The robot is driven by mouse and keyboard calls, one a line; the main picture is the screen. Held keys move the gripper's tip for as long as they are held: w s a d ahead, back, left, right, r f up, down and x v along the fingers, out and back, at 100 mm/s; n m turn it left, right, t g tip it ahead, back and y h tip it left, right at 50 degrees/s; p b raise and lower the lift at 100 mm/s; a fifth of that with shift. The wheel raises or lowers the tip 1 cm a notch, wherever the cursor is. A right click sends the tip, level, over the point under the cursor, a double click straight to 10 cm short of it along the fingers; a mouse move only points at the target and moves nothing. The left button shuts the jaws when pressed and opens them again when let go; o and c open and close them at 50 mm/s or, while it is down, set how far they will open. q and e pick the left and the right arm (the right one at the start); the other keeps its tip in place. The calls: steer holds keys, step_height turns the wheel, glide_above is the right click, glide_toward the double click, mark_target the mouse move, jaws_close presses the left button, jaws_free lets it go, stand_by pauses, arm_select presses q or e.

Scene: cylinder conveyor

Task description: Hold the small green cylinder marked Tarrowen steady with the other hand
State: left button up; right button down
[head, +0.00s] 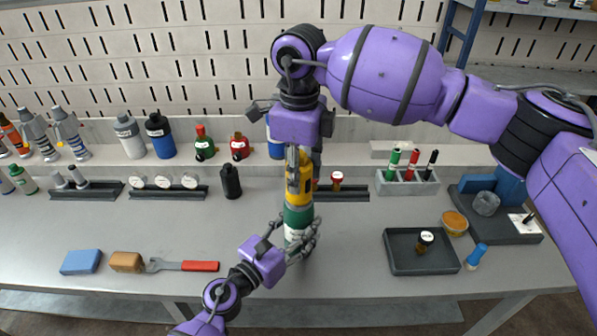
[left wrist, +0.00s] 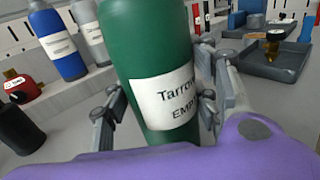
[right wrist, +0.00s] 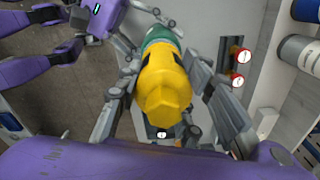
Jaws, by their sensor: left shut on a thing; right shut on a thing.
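The small green cylinder (head: 297,215) stands upright on the bench, in the middle of the head view. Its white label (left wrist: 168,100) in the left wrist view reads "Tarrow..." and "EMP...", cut off by the curve. My left gripper (head: 298,238) is shut around its lower body, fingers on both sides. A yellow cap-like piece (head: 298,190) sits on top of the cylinder; the right wrist view shows its faceted end (right wrist: 163,95). My right gripper (head: 300,168) comes from above and is shut on this yellow piece. The joint between yellow and green is partly hidden.
A dark tray (head: 398,263) with a small jar stands at right. A wrench with a red handle (head: 200,266), a brown block (head: 126,262) and a blue block (head: 81,262) lie at left. A black bottle (head: 231,182) and gauges (head: 163,181) stand behind.

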steer(key=shift+w, duration=0.15)
steer(key=m, duration=0.5)
steer(key=shift+m, duration=0.5)
steer(key=shift+d, duration=0.1)
steer(key=m, duration=0.6)
steer(key=shift+f, duration=0.1)
steer(key=shift+m, duration=0.7)
steer(key=m, duration=0.4)
steer(key=shift+s+m, duration=0.2)
steer(key=shift+m, duration=0.1)
